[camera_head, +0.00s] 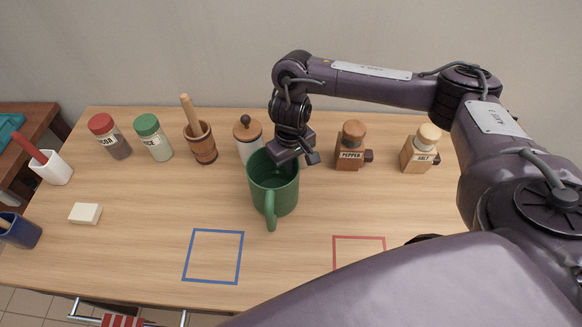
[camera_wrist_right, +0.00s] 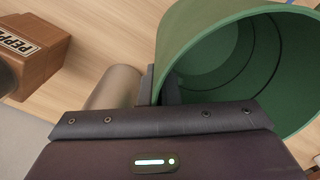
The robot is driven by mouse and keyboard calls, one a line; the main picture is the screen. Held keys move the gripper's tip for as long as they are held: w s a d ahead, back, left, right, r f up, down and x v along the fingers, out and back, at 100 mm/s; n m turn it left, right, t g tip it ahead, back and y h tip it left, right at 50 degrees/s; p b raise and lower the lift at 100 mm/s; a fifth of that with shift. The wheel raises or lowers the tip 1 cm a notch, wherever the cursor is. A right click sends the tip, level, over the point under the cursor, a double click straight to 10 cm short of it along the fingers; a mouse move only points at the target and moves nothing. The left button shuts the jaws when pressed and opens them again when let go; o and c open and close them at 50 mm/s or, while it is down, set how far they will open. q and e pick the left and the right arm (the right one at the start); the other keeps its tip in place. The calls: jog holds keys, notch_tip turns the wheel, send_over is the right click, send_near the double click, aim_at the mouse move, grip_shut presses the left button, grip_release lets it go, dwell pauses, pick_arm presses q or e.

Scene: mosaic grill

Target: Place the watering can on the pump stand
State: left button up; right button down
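No watering can or pump stand that I can make out is in view. The nearest thing is a large green mug-like vessel (camera_head: 273,190), roughly upright at the table's middle, its handle toward me. My right gripper (camera_head: 300,160) reaches down to its right rim. In the right wrist view the fingers (camera_wrist_right: 159,88) sit on both sides of the wall of the green vessel (camera_wrist_right: 205,45), one inside and one outside, closed on it. I cannot tell whether its base touches the table. My left gripper is not in view.
Blue (camera_head: 213,257) and red (camera_head: 359,250) square outlines mark the front of the table (camera_head: 140,240).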

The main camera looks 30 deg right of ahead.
jog(key=shift+f, duration=0.2)
jog(key=shift+f, duration=0.15)
jog(key=c, duration=1.7)
grip_release()
